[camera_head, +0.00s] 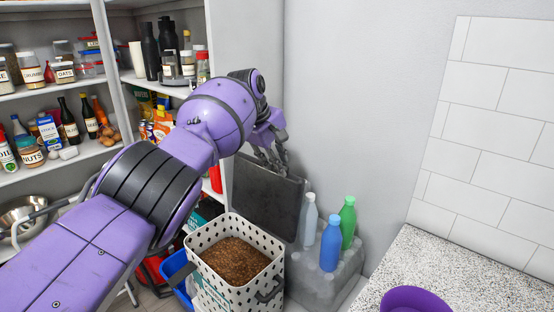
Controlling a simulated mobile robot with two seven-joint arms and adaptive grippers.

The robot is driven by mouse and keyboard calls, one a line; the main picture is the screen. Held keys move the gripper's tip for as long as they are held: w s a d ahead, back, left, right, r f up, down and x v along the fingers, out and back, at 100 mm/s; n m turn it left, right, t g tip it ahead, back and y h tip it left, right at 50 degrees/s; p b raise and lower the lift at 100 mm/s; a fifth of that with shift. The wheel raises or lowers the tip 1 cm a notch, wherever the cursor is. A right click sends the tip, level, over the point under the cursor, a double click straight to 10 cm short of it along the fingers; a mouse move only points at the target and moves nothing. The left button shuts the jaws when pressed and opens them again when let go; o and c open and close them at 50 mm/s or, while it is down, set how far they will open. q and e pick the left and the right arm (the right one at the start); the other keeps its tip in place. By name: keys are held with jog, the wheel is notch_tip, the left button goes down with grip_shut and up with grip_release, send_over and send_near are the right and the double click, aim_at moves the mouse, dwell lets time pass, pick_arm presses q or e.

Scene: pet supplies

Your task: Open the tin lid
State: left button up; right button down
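The tin (203,269) is a white bin with dark holes in its walls, standing on the floor at bottom centre. Its top is uncovered and brown kibble (236,259) shows inside. The lid (263,202) is a dark grey flat panel, standing steeply raised behind the tin's mouth. My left gripper (272,162) is at the lid's upper edge, with its fingers pointing down. The fingertips overlap the lid's edge in the picture; I cannot tell whether they grip it. My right gripper is not in view.
Plastic bottles, including a blue one (331,243) and a green one (348,217), stand on a grey crate (325,278) right of the tin. A speckled counter (470,268) with a purple bowl (412,300) is at lower right. Stocked shelves (60,164) fill the left.

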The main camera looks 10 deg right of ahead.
pick_arm(q)
jog(key=shift+r, duration=0.1)
jog(key=v, duration=1.2)
